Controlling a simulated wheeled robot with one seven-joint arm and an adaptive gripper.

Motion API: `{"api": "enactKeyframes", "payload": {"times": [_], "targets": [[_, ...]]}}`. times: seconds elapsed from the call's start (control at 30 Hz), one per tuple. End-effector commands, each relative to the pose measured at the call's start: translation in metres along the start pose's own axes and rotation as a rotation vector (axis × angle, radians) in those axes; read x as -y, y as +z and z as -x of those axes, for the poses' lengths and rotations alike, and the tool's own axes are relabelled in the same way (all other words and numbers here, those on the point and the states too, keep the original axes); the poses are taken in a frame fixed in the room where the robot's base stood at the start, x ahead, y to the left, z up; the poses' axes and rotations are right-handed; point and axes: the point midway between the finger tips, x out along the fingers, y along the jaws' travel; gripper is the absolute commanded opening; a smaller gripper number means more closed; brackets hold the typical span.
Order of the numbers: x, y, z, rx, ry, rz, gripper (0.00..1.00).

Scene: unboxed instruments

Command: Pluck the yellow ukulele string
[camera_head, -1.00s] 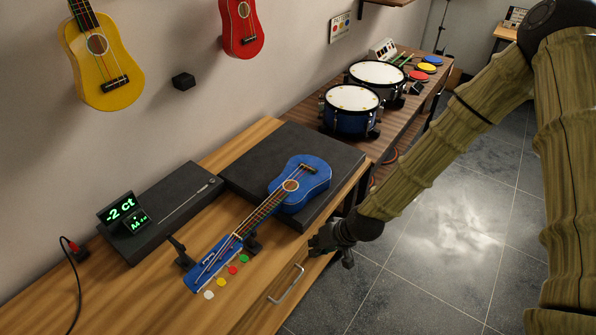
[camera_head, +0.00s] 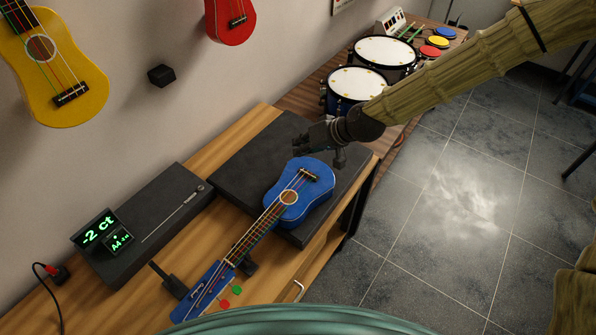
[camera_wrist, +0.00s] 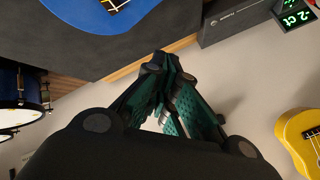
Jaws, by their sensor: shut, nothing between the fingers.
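A blue ukulele (camera_head: 312,203) lies face up, its body on a black mat and its neck slanting to the lower left. My gripper (camera_head: 299,148) is above the mat, just beyond the body end of the ukulele in the head view, apart from the strings. In the wrist view my gripper (camera_wrist: 172,62) has its fingertips together with nothing between them, and a part of the blue body (camera_wrist: 95,12) shows at the top.
The black mat (camera_head: 250,150) lies on a wooden cabinet top. A tuner display (camera_head: 103,232) reads "-2 ct" beside a long black box (camera_head: 150,222). Neck supports (camera_head: 168,281) stand left. A yellow ukulele (camera_head: 75,98) and a red one (camera_head: 230,20) hang on the wall. Drums (camera_head: 352,82) stand behind.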

Motion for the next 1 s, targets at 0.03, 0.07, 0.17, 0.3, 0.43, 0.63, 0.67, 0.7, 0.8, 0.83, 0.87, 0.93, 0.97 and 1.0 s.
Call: {"api": "enactKeyframes", "payload": {"times": [0.03, 0.07, 0.17, 0.3, 0.43, 0.63, 0.67, 0.7, 0.8, 0.83, 0.87, 0.93, 0.97, 1.0], "targets": [[0.004, 0.002, 0.001, 0.000, -0.002, 0.004, 0.00], [0.005, 0.003, 0.002, 0.000, -0.002, 0.006, 0.00], [0.006, 0.003, 0.001, 0.001, -0.003, 0.007, 0.00], [-0.001, -0.001, -0.007, 0.007, -0.003, 0.001, 0.00], [-0.008, -0.002, -0.016, 0.012, -0.003, -0.003, 0.00], [-0.019, 0.007, -0.029, 0.013, -0.003, -0.006, 0.00], [-0.021, 0.009, -0.031, 0.013, -0.002, -0.006, 0.00], [-0.023, 0.011, -0.033, 0.012, -0.002, -0.006, 0.00], [-0.030, 0.017, -0.042, 0.012, -0.002, -0.007, 0.00], [-0.032, 0.019, -0.044, 0.013, -0.002, -0.008, 0.00], [-0.034, 0.021, -0.047, 0.013, -0.002, -0.008, 0.00], [-0.038, 0.024, -0.053, 0.013, -0.002, -0.008, 0.00], [-0.039, 0.026, -0.055, 0.013, -0.002, -0.008, 0.00], [-0.042, 0.028, -0.059, 0.013, -0.002, -0.007, 0.00]]}}
